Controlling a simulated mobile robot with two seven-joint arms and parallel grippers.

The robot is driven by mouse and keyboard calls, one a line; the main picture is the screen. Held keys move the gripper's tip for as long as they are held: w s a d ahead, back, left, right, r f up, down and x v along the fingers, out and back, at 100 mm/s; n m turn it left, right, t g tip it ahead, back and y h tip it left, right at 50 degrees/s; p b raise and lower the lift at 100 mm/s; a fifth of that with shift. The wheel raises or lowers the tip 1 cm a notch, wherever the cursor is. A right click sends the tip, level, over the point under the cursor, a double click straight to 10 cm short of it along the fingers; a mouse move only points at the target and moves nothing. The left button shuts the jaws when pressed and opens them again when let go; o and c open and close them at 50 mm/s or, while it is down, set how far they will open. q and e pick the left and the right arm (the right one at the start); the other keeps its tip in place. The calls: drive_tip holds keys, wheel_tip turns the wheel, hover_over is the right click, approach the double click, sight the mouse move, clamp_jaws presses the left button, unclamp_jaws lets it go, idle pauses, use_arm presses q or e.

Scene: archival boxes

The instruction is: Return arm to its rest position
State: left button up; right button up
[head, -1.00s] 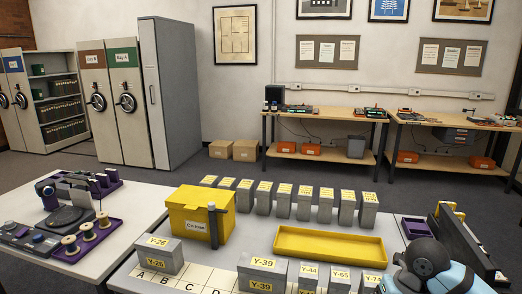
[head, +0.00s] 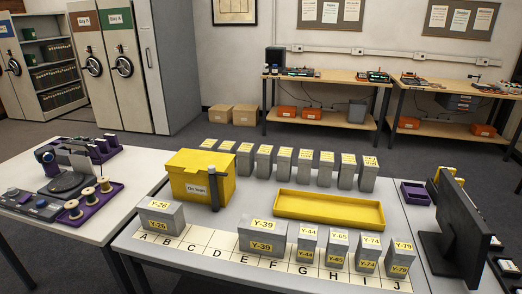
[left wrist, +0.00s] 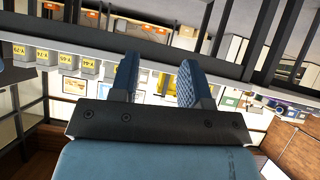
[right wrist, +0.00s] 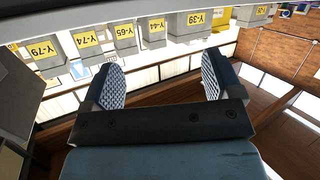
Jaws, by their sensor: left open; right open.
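My left gripper (left wrist: 158,82) is open and empty in the left wrist view, with its two blue textured fingers apart. My right gripper (right wrist: 168,85) is open and empty in the right wrist view, its fingers wide apart. Neither gripper nor arm shows in the head view. Grey boxes stand on the lettered strip (head: 205,246): Y-26 (head: 160,215) at the left, Y-39 (head: 262,236) in the middle, then Y-44 (head: 307,244), Y-65 (head: 337,248), Y-74 (head: 368,254) and Y-79 (head: 399,258) to the right.
A yellow "On loan" box (head: 200,178) and an empty-looking yellow tray (head: 328,209) stand behind the strip. A row of grey boxes (head: 284,166) stands at the back edge. A dark monitor (head: 460,225) is at the right. A side table (head: 95,215) is at the left.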

drive_tip(key=s+f+m+g, duration=0.2)
drive_tip(key=s+f+g, duration=0.1)
drive_tip(key=s+f, duration=0.3)
use_arm(q)
wheel_tip(320, 180, up, 14)
drive_tip(key=a+p, duration=0.1)
drive_tip(key=p, duration=1.5)
drive_tip(key=shift+s+r+m+t+p, duration=0.2)
drive_tip(key=shift+r+m+t+p, duration=0.1)
drive_tip(key=shift+t+p, duration=0.1)
use_arm(e)
wheel_tip(320, 180, up, 14)
drive_tip(key=s, duration=0.1)
drive_tip(key=shift+s+d+f+n+h, duration=0.2)
drive_tip(key=shift+s+d+n+h, duration=0.05)
drive_tip(key=shift+d+n+h, duration=0.05)
